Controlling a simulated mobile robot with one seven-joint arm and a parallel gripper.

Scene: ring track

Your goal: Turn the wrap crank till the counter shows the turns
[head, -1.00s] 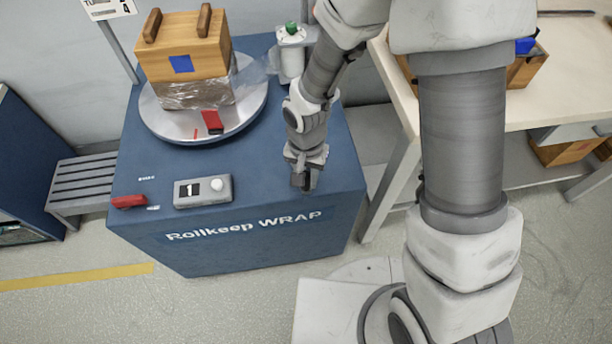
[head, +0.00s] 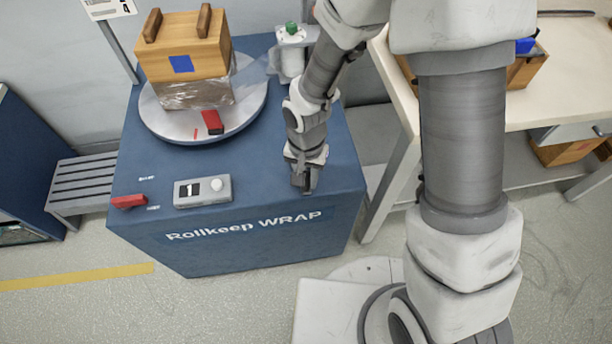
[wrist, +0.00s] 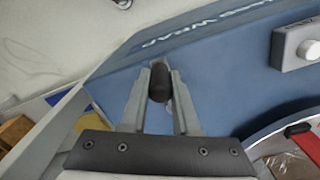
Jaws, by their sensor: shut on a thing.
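The wrap machine (head: 240,246) is a blue cabinet marked "Rollkeep WRAP". Its counter (head: 192,190) is a grey box on the top with a pale knob, and it appears to read 1. My gripper (head: 304,188) is over the front right of the cabinet top. In the wrist view my gripper (wrist: 159,92) is shut on a dark rounded knob (wrist: 159,80), which looks like the crank's handle. The rest of the crank is hidden. A wooden crate (head: 190,55), wrapped in film around its lower part, stands on the round turntable (head: 160,128).
A red lever (head: 129,201) sits at the cabinet's front left. A film post with a green top (head: 291,60) stands behind my arm. A pale workbench (head: 570,85) is at the right, and a slatted bench (head: 80,180) is at the left.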

